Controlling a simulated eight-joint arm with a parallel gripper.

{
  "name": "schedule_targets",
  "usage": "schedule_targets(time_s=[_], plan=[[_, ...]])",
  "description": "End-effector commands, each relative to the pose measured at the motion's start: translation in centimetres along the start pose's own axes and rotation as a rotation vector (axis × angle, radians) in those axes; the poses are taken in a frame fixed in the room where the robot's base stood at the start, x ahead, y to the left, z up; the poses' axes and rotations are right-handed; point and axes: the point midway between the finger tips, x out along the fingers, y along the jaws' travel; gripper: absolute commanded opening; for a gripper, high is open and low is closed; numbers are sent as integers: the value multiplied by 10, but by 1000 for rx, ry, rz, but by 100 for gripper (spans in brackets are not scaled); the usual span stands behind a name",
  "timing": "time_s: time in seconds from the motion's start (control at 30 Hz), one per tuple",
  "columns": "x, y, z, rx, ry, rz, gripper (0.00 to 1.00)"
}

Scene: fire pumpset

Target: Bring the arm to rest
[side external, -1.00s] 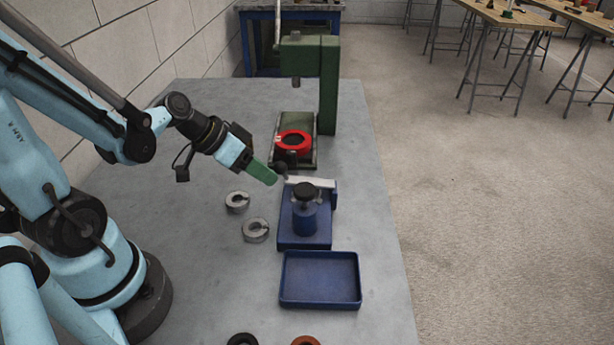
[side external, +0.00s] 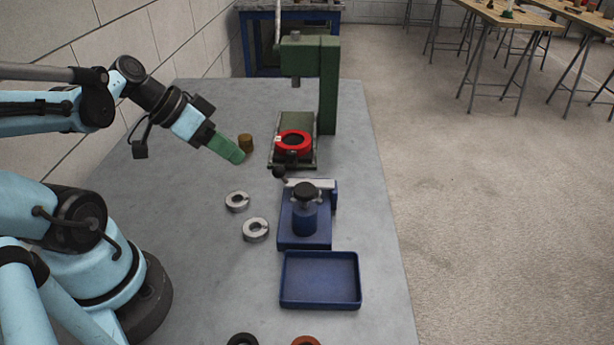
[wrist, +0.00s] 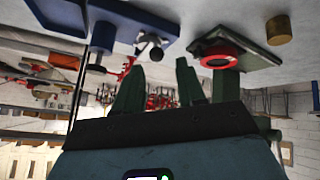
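My gripper (side external: 228,149) is raised above the left part of the grey table, left of the green press. In the wrist view its two green fingers (wrist: 159,66) stand apart with only background between them, so it is open and empty. In the side view the fingers overlap into one green shape, pointing down to the right. My arm is bent back to the left, and the gripper touches nothing that I can see.
A green press (side external: 328,85) has a red ring (side external: 294,143) at its base. A brass cylinder (side external: 245,142) stands behind the gripper. Two grey rings (side external: 237,201), a blue fixture (side external: 305,240) and an empty blue tray (side external: 320,304) are nearer. A block wall (side external: 140,50) borders the left.

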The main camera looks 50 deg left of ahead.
Motion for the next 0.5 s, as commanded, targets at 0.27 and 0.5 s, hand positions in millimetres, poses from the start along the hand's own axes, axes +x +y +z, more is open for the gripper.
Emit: schedule_targets(time_s=[0.27,0.5], plan=[[-7,0,0,0,1,0,39],[-7,0,0,1,0,0,39]])
